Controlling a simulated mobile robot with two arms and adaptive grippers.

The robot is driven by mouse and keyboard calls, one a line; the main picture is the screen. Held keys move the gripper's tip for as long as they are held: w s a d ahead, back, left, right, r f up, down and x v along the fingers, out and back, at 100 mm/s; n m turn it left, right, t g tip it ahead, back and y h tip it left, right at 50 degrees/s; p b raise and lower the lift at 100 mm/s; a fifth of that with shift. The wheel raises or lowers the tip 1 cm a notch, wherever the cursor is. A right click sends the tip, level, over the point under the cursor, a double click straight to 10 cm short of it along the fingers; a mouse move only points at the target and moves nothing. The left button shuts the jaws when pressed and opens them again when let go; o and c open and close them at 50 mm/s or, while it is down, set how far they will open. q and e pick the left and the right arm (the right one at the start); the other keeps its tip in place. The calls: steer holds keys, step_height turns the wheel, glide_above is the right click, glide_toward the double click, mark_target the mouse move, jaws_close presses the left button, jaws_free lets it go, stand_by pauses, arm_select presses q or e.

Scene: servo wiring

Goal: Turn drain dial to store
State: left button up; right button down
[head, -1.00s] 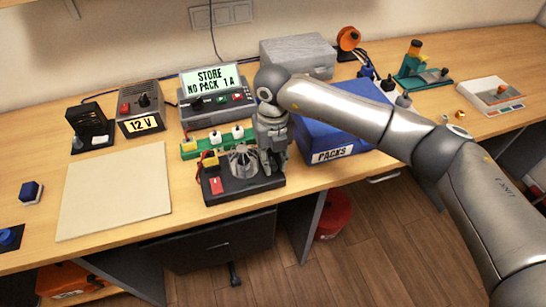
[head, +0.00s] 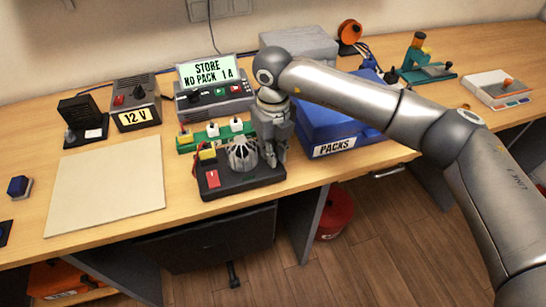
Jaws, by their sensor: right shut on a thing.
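A black drain unit (head: 240,187) sits near the bench's front edge, with a red switch (head: 213,179), a yellow block (head: 208,157) and a grey domed cage on top. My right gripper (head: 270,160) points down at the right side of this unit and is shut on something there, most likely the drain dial. The dial itself is hidden behind the fingers. Behind it, a charger with a lit display (head: 207,74) reads "STORE NO PACK 1 A". My left gripper is not in view.
A blue "PACKS" box (head: 325,122) stands close to the right of my gripper. A green strip with white plugs (head: 215,134) lies behind the unit. A "12 V" supply (head: 136,103) and a bare beige mat (head: 106,188) are to the left.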

steer(key=n+b, duration=0.4)
steer(key=shift+w+f+n+b, duration=0.15)
steer(key=shift+f+n+b, duration=0.05)
steer(key=shift+n+b, duration=0.1)
steer(key=shift+d+r+n+b, duration=0.1)
steer(key=shift+r+n+b, duration=0.1)
steer(key=shift+n+b, duration=1.5)
steer(key=shift+n, duration=0.5)
steer(key=c, duration=1.7)
jaws_free()
steer(key=shift+c, duration=0.2)
steer(key=shift+r, duration=0.1)
step_height(320, 180, up, 12)
